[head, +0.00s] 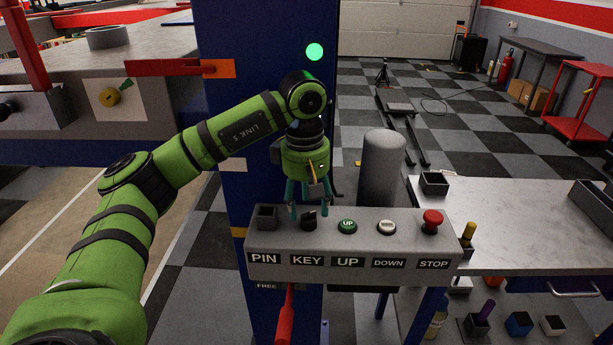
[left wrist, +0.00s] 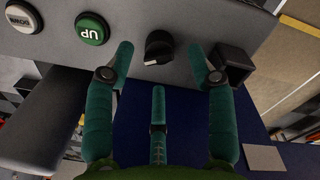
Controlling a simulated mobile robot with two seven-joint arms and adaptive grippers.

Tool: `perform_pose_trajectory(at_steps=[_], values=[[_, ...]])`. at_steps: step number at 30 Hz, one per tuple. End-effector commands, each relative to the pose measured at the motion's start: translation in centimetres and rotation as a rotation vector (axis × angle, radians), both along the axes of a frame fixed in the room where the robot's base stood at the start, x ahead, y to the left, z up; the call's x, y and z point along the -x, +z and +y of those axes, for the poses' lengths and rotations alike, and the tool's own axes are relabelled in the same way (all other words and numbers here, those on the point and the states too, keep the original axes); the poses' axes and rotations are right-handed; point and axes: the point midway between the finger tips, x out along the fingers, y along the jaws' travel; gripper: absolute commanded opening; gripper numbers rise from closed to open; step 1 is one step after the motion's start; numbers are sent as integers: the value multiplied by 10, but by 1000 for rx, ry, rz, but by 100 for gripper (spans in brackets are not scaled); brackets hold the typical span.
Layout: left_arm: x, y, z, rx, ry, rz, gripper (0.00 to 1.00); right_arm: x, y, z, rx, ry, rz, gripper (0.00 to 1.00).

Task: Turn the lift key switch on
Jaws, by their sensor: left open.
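The lift key switch (head: 309,220) is a black knob above the KEY label on the grey control box (head: 350,238). In the left wrist view the knob (left wrist: 159,47) has a pale mark near its lower edge. My left gripper (head: 309,208) comes down from above, just behind the knob in the head view. In the left wrist view its teal fingers (left wrist: 160,60) are spread, with the knob between and beyond their tips. The gripper is open and holds nothing. I cannot tell whether any finger touches the box. My right gripper is not in view.
The square PIN socket (head: 267,217) is left of the knob, close to one finger. The green UP button (head: 347,227), white DOWN button (head: 387,228) and red STOP button (head: 432,221) are to the right. A blue post (head: 240,60) rises behind; a worktable (head: 520,215) stands right.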

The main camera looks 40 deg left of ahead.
Motion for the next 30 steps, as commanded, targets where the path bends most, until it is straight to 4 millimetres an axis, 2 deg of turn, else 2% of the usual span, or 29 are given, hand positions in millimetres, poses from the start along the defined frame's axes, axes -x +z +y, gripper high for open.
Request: perform_pose_trajectory(at_steps=[1,6,12,18,30], values=[[-1,14,0,2,1,-6,56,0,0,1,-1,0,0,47],[1,54,0,1,0,-5,56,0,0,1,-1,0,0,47],[3,77,1,0,-1,-2,56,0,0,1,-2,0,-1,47],[4,85,1,0,0,0,56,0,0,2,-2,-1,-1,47],[4,86,1,1,0,1,56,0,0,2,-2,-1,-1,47]])
